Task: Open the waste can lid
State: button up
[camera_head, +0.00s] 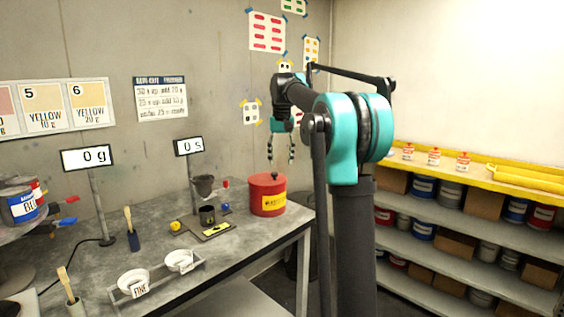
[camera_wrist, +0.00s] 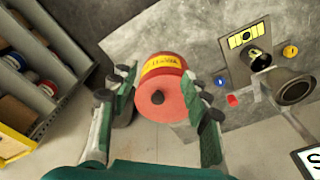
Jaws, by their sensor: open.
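The waste can is a red round can (camera_head: 267,199) with a yellow label. It stands at the right end of the grey workbench in the head view. Its lid is closed and has a small dark knob, which shows in the wrist view on the red lid (camera_wrist: 172,103). My gripper (camera_head: 281,160) is open above the can and points down. In the wrist view my gripper (camera_wrist: 163,93) has its green and grey fingers on either side of the can in the picture. The fingers appear apart from the lid, and nothing is held.
On the workbench (camera_head: 255,237) beside the can are a scale with a dark cup (camera_head: 207,215), a stand with a funnel (camera_head: 203,186), and small yellow, blue and red items. A yellow-topped shelf (camera_head: 480,176) with paint cans stands at the right.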

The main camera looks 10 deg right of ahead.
jog(key=shift+s+f, duration=0.25)
jog(key=shift+s, duration=0.15)
